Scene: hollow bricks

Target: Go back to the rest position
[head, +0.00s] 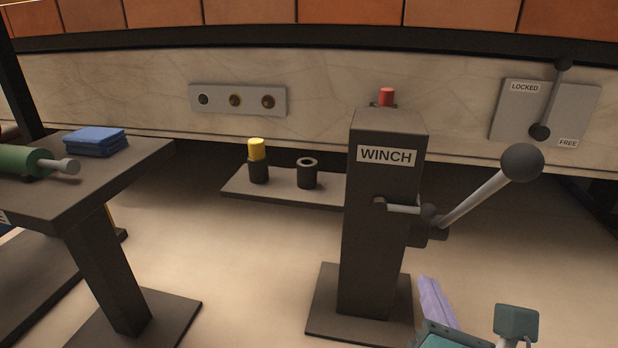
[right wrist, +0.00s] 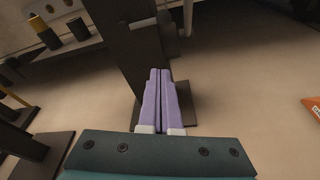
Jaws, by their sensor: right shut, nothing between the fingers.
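My right gripper (right wrist: 160,75) has teal housing and purple fingers. In the right wrist view its fingers are shut together with nothing between them. In the head view the right gripper (head: 430,285) shows at the bottom, right of the winch post's foot and below the crank. It looks apart from the post, but the exact gap is hard to judge. My left gripper is not in view.
A dark winch post (head: 380,230) with a ball-ended crank (head: 480,197) stands close by. A table (head: 110,180) holds a blue cloth (head: 95,141) and a green cylinder (head: 22,161). A low shelf (head: 235,188) stands behind. Floor between is clear.

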